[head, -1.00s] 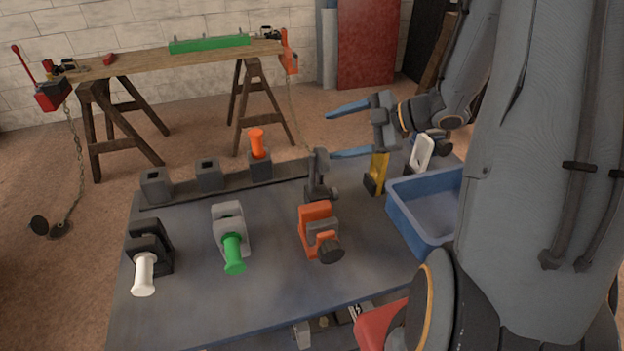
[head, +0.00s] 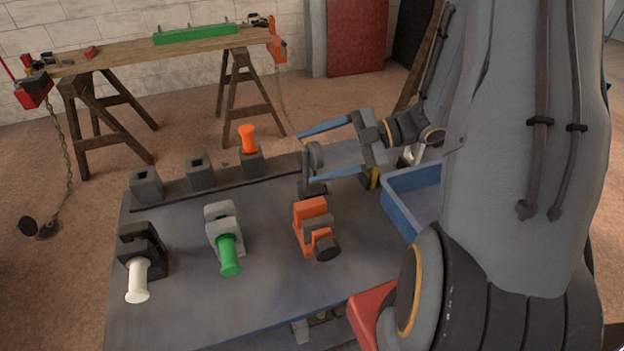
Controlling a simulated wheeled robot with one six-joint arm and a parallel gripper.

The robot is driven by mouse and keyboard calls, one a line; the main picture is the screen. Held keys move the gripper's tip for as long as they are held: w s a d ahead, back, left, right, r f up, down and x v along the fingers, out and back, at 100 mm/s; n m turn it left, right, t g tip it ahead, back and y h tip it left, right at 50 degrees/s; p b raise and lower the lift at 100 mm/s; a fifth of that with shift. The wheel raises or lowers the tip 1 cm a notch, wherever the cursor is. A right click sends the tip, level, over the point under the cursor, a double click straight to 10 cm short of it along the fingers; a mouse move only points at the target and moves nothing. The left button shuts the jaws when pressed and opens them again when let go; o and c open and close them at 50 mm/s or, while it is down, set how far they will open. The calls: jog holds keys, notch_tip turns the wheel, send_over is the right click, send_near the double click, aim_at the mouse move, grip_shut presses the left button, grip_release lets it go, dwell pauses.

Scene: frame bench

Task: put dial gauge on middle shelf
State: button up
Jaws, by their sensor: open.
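A dark grey upright piece with a rounded head, which looks like the dial gauge (head: 315,155), stands on a dark base at the back of the blue-grey bench (head: 180,300). My gripper (head: 306,158) is open, with its two blue fingers pointing left. In the picture one finger passes above the gauge's head and the other crosses just below it. I cannot tell whether either finger touches it. The middle shelf cannot be made out; only a small part of a space under the bench's front edge shows.
An orange-and-black tool (head: 312,225), a grey-and-green one (head: 225,235) and a black-and-white one (head: 140,260) lie in front. A rail of grey blocks (head: 201,172) holds an orange peg (head: 248,138). A blue bin (head: 405,215) is right. A sawhorse table (head: 130,62) stands behind.

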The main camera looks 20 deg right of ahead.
jog(key=shift+w+a+f, duration=0.15)
jog(key=shift+a+f, duration=0.05)
jog(key=shift+a, duration=0.3)
grip_shut()
jog(key=shift+r, duration=0.15)
